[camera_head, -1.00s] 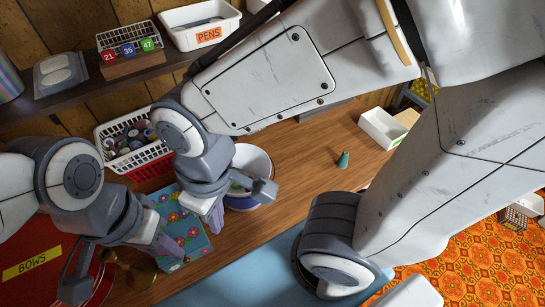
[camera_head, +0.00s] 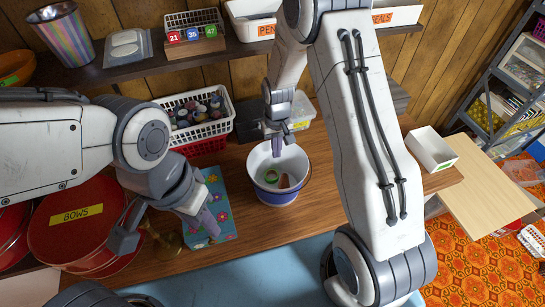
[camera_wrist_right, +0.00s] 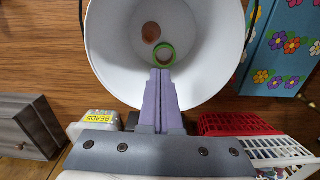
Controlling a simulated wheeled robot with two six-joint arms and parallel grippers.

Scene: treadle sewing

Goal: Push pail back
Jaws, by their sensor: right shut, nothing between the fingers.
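The pail (camera_head: 276,198) is white inside with a blue outer band and stands upright on the wooden table. It also shows from above in the right wrist view (camera_wrist_right: 110,45). A green ring (camera_head: 271,177) and a brownish round thing (camera_head: 284,181) lie in it. My right gripper (camera_head: 277,150) is shut and empty, its tips at the pail's far rim. In the right wrist view its fingers (camera_wrist_right: 161,74) overlap the pail's opening; I cannot tell whether they touch it. My left gripper (camera_head: 165,228) is open, left of the pail and the flowered box (camera_head: 214,205).
A red-and-white basket of spools (camera_head: 204,145) stands behind left. Red BOWS tins (camera_head: 80,235) are at the left. A brass object (camera_head: 168,243) sits near my left gripper. A white tray (camera_head: 430,150) is at the right. A shelf (camera_head: 130,62) runs along the back.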

